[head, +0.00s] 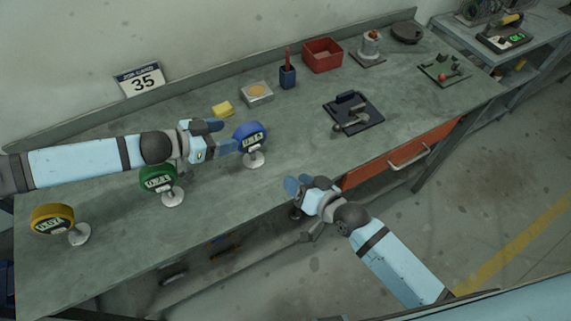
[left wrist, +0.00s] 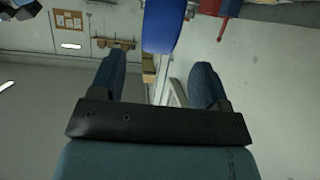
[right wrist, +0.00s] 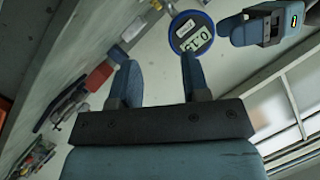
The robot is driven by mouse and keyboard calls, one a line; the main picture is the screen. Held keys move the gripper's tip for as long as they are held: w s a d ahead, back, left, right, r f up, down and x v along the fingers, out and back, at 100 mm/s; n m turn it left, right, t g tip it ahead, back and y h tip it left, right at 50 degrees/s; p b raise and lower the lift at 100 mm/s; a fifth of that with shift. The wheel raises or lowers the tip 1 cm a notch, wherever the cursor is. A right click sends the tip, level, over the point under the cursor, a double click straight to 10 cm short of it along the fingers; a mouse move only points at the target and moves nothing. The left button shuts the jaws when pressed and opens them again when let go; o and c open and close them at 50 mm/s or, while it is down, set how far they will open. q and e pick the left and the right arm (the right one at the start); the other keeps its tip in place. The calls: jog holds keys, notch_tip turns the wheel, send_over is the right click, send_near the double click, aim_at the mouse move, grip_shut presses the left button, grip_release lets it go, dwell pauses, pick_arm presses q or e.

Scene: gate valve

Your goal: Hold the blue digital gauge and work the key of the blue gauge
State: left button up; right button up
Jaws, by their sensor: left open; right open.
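The blue digital gauge (head: 251,137) stands upright on a round foot on the bench, its display facing the front. My left gripper (head: 222,137) is open at the gauge's left side, its fingers pointing toward the gauge. In the left wrist view the blue gauge (left wrist: 164,27) shows ahead, beyond and between the open fingertips. My right gripper (head: 297,185) is open and empty near the bench's front edge, right of and below the gauge. In the right wrist view the gauge face (right wrist: 191,33) shows beyond the right-hand finger. The gauge's key is too small to make out.
A green gauge (head: 158,179) and a yellow gauge (head: 53,219) stand to the left on the bench (head: 120,245). Behind are a yellow block (head: 222,109), a tin (head: 257,92), a blue pen holder (head: 288,76) and a red bin (head: 323,55). A dark fixture (head: 354,112) lies to the right.

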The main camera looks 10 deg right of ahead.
aim_at(239, 133)
pick_arm(q)
jog(key=shift+s+d+r, duration=0.1)
jog(key=shift+s, duration=0.05)
jog(key=shift+d, duration=0.15)
jog(key=x, duration=0.7)
pick_arm(e)
jog(key=shift+m+y, duration=0.5)
jog(key=shift+y, duration=0.3)
jog(key=w+a+r, duration=0.2)
jog(key=w+r, duration=0.1)
jog(key=shift+a, duration=0.2)
jog(key=shift+r, duration=0.1)
pick_arm(q)
jog(key=c, duration=1.2)
jog(key=shift+c, duration=0.2)
pick_arm(e)
grip_shut()
